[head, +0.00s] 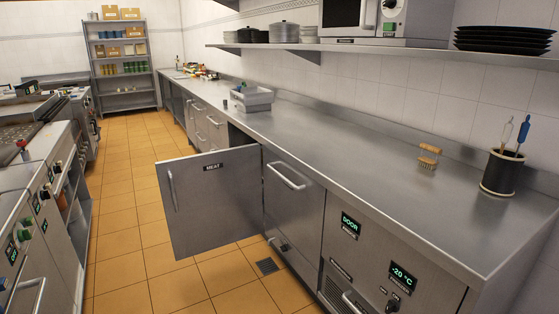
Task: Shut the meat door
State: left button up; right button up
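The meat door (213,200) is a grey steel cabinet door with a dark MEAT label and a vertical handle (172,190) near its left edge. It stands wide open, swung out from the counter front into the aisle, with its hinge side at the right by the cabinet. Part of the dark cabinet opening shows above and behind it; most of the inside is hidden by the door. Neither of my grippers shows in the head view.
A long steel counter (330,180) runs along the right, with a grey bin (251,100) on it. A closed door (291,205) and a freezer panel (385,260) adjoin the meat door. The tiled aisle (125,215) is clear; cooking units (35,190) line the left.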

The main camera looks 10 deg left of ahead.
aim_at(211, 201)
jog(key=i+j+u, duration=0.1)
jog(key=i+u, duration=0.3)
jog(key=i, duration=0.15)
jog(key=i+u, duration=0.35)
jog(key=i, duration=0.2)
jog(key=u, duration=0.4)
jog(key=i+u, duration=0.35)
jog(key=u, duration=0.15)
jog(key=i+l+u, duration=0.25)
jog(key=u, duration=0.2)
